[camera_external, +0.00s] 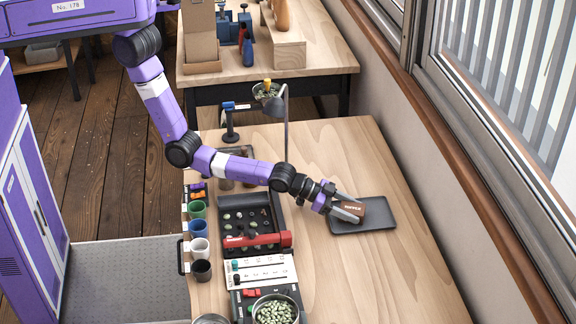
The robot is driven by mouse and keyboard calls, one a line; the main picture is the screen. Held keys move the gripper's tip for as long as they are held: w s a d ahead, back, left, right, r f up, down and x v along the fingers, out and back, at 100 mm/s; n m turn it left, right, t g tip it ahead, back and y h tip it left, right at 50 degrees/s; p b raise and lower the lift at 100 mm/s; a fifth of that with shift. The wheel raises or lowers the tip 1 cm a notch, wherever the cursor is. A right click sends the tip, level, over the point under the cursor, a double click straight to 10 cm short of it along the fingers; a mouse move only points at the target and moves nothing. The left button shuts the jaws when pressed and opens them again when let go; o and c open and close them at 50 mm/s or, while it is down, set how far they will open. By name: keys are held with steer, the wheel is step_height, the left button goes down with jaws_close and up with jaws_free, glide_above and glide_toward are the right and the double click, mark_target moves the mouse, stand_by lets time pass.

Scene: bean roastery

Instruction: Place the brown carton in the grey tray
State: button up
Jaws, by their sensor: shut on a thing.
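The brown carton (376,206) is a small dark-brown box with pale lettering on it. My gripper (352,211) is shut on it, with the fingers reaching in from the left. The carton is over the grey tray (378,222), a dark flat rectangle with a low rim on the right part of the wooden table. I cannot tell whether the carton touches the tray floor or is held just above it. The fingers and carton hide the tray's left and middle parts.
A black sorting tray with a red tool (258,240) lies left of my gripper. Several coloured cups (199,228) line the table's left edge. A bowl of green beans (275,311) is at the front. The table's front right is clear.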

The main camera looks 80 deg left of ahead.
steer(key=shift+f, duration=0.15)
steer(key=o, duration=1.4)
steer(key=shift+r, duration=0.2)
steer(key=v, duration=1.2)
steer(key=shift+p, duration=0.4)
steer(key=shift+f, duration=0.1)
